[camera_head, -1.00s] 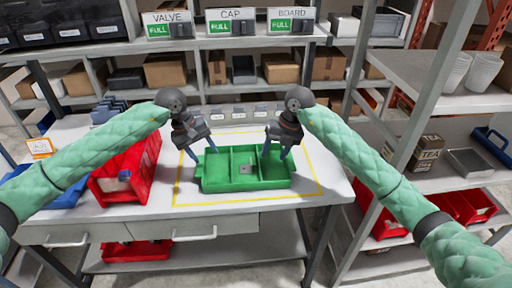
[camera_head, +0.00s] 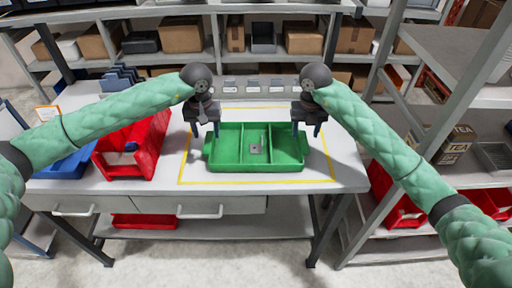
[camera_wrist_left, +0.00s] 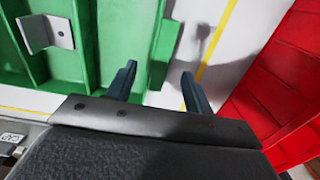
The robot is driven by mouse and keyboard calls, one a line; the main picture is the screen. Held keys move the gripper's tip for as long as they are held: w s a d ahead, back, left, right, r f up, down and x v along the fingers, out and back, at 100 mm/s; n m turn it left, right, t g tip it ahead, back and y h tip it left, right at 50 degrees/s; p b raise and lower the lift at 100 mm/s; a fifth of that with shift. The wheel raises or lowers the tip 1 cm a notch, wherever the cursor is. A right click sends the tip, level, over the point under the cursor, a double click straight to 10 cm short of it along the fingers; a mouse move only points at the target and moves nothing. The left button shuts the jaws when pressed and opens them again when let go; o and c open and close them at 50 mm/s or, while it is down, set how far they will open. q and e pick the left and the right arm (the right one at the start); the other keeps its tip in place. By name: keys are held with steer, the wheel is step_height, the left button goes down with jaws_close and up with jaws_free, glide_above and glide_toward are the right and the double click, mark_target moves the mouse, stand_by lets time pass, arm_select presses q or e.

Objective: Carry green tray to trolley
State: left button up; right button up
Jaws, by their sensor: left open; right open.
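The green tray (camera_head: 285,150) lies flat on the workbench inside a yellow outline. It has compartments, and a small grey metal part (camera_head: 255,149) lies in the middle one. My left gripper (camera_head: 205,130) is open, pointing down at the tray's left end. In the left wrist view my left gripper (camera_wrist_left: 158,86) has its fingers apart, with the tray's green end rim (camera_wrist_left: 164,52) showing between and beyond them. My right gripper (camera_head: 306,130) is open at the tray's right end. Whether the fingers touch the tray cannot be told. No trolley can be made out.
A red bin (camera_head: 135,150) stands left of the tray on the workbench (camera_head: 225,194), with a blue bin (camera_head: 68,166) further left. Shelving with cardboard boxes (camera_head: 182,36) is behind. A grey rack (camera_head: 440,60) stands right. The bench is clear in front of the tray.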

mark_target(208, 141)
arm_select(q)
step_height(208, 141, down, 4)
steer(key=shift+f, duration=0.1)
arm_select(e)
step_height(208, 141, down, 4)
steer(key=shift+a+f, duration=0.1)
arm_select(q)
steer(key=shift+d+f, duration=0.1)
steer(key=shift+f, duration=0.55)
arm_select(e)
steer(key=shift+f, duration=0.6)
arm_select(q)
steer(key=shift+s, duration=0.1)
jaws_close()
arm_select(e)
jaws_close()
